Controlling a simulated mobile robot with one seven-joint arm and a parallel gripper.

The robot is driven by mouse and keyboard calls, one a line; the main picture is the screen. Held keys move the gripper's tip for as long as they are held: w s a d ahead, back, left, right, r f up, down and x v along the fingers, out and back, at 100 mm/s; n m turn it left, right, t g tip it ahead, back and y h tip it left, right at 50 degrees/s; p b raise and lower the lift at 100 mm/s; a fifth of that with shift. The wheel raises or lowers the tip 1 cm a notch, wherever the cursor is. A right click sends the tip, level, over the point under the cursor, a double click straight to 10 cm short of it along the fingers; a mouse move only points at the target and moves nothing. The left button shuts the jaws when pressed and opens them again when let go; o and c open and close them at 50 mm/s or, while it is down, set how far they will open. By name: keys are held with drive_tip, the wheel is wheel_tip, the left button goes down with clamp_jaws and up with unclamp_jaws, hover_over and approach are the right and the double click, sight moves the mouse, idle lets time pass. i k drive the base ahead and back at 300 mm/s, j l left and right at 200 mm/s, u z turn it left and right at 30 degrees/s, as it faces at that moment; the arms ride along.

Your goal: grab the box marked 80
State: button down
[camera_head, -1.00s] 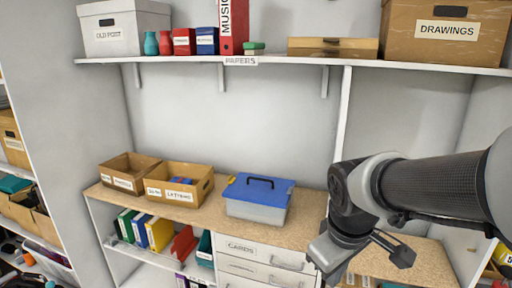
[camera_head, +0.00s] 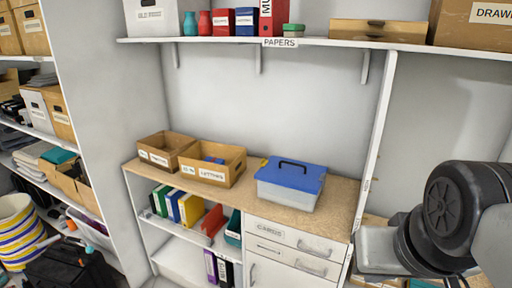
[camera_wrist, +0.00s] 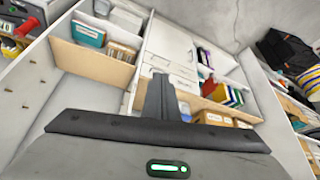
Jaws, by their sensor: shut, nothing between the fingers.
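No label that reads 80 can be made out in the current views. A small label on the open cardboard box marked LETTERS (camera_head: 232,174) is too small to read for sure. Another open cardboard box (camera_head: 175,140) stands to its left on the wooden counter, its label unreadable. My gripper (camera_wrist: 160,80) is shut and empty in the wrist view, its dark fingers together in front of the tilted shelving. In the head view my wrist is at the lower right, clear of the boxes, and the fingers are mostly cut off by the bottom edge.
A blue-lidded bin (camera_head: 290,184) stands on the counter (camera_head: 337,200) above white drawers (camera_head: 290,242). The upper shelf (camera_head: 220,40) holds a white box, folders and a large cardboard box (camera_head: 475,25). A striped basket (camera_head: 15,232) and a black bag (camera_head: 75,266) lie at the lower left.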

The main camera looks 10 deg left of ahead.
sight(168, 150)
drive_tip(key=i+j, duration=0.2)
drive_tip(key=j, duration=0.3)
drive_tip(key=i+j+z, duration=0.15)
drive_tip(key=j, duration=0.35)
drive_tip(key=i+j, duration=0.25)
drive_tip(key=j, duration=0.3)
drive_tip(key=i+j+z, duration=0.1)
drive_tip(key=j, duration=0.45)
drive_tip(key=i+j+z, duration=0.1)
drive_tip(key=i+j, duration=0.15)
drive_tip(key=j, duration=0.3)
drive_tip(key=i+j, duration=0.15)
drive_tip(key=j, duration=0.4)
drive_tip(key=i+j+z, duration=0.15)
drive_tip(key=j, duration=0.4)
drive_tip(key=i+j, duration=0.1)
drive_tip(key=j, duration=0.5)
